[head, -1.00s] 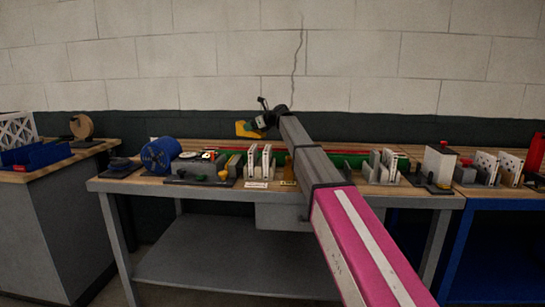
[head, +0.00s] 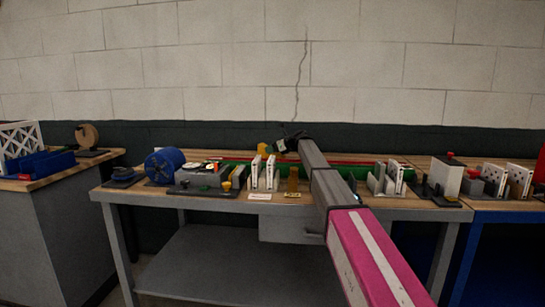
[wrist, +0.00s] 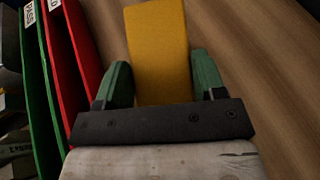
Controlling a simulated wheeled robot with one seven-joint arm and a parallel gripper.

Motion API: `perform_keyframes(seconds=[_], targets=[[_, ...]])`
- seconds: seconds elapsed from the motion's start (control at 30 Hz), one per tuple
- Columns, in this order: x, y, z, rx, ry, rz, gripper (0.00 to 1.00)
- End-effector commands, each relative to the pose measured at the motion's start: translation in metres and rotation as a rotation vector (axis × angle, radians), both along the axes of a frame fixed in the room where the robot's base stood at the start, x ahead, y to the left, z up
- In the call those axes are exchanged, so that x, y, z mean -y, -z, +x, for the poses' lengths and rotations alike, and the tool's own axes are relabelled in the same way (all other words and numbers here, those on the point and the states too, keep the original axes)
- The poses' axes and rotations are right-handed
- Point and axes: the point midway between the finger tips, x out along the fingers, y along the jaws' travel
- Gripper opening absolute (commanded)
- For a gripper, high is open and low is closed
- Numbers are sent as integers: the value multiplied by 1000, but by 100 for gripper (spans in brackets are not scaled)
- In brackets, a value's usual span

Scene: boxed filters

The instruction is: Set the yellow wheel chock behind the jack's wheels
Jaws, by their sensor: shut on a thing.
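The yellow wheel chock (wrist: 158,50) is a plain yellow block between the two green fingers of my gripper (wrist: 160,85) in the wrist view. My gripper is shut on it, with wooden benchtop below. In the head view the chock (head: 263,149) shows as a small yellow patch at the back of the middle bench, left of my dark gripper (head: 274,149). Its lower part is hidden behind white upright panels. I cannot make out the jack or its wheels in either view.
Red (wrist: 85,45) and green (wrist: 40,80) labelled strips run along the left of the wrist view; bare wood (wrist: 260,60) lies right. On the middle bench stand a blue drum (head: 163,165), white panels (head: 264,173) and an amber piece (head: 293,180). A wall stands behind.

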Motion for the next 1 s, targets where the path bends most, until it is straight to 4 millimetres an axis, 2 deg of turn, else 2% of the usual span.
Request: perform_keyframes(seconds=[0.23, 0.6, 0.63, 0.7, 1.0], targets=[[0, 32, -1, 0, 1, 0, 31], [0, 37, 0, 0, 1, 0, 31], [0, 37, 0, 0, 0, -1, 67], [0, 37, 0, 0, 0, -1, 89], [0, 36, 0, 0, 0, 0, 89]])
